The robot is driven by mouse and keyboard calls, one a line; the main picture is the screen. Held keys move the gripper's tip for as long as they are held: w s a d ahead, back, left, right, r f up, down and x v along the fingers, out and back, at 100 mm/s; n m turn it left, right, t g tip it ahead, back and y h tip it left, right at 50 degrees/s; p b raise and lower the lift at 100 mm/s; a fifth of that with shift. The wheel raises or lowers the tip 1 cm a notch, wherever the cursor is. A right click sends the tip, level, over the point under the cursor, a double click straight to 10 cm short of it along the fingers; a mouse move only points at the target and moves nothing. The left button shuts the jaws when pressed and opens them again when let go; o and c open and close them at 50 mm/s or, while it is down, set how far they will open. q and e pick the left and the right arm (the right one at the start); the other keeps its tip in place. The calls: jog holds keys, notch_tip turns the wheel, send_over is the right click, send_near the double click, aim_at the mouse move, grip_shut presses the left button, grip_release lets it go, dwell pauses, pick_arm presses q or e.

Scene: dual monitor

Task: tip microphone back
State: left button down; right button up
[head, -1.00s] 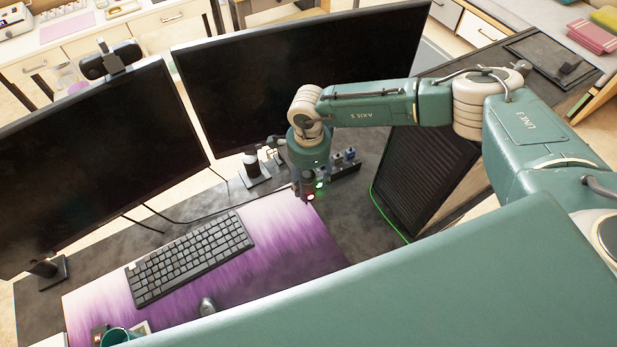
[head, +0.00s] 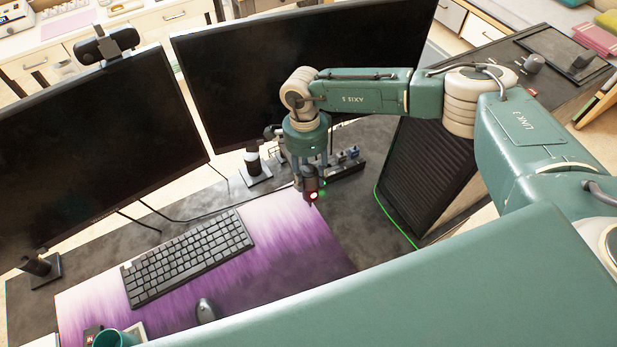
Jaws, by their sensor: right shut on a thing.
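My right gripper (head: 312,188) points down over the desk, in front of the right monitor. It is shut on a small dark thing with a bright red glow at its lower end, which I take to be the microphone (head: 308,182). A green light shows just beside it. The gripper and wrist cover much of the thing, so its base and exact tilt cannot be made out. It stands near the back right corner of the purple mat. My left gripper is not in view.
Two black monitors (head: 95,150) (head: 300,75) stand behind. A keyboard (head: 188,258) and mouse (head: 206,310) lie on the purple mat (head: 290,240). A dark computer case (head: 428,180) stands to the right. A small dark stand (head: 255,165) and a power strip (head: 343,165) are close to the gripper.

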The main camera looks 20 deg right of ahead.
jog(key=shift+w+d+r, duration=0.1)
jog(key=shift+w+d, duration=0.05)
jog(key=shift+d, duration=0.25)
jog(key=o, duration=1)
jog(key=shift+o, duration=0.8)
jog(key=shift+r, duration=0.3)
jog(key=r, duration=0.6)
jog(key=shift+w+r, duration=0.35)
jog(key=shift+r, duration=0.05)
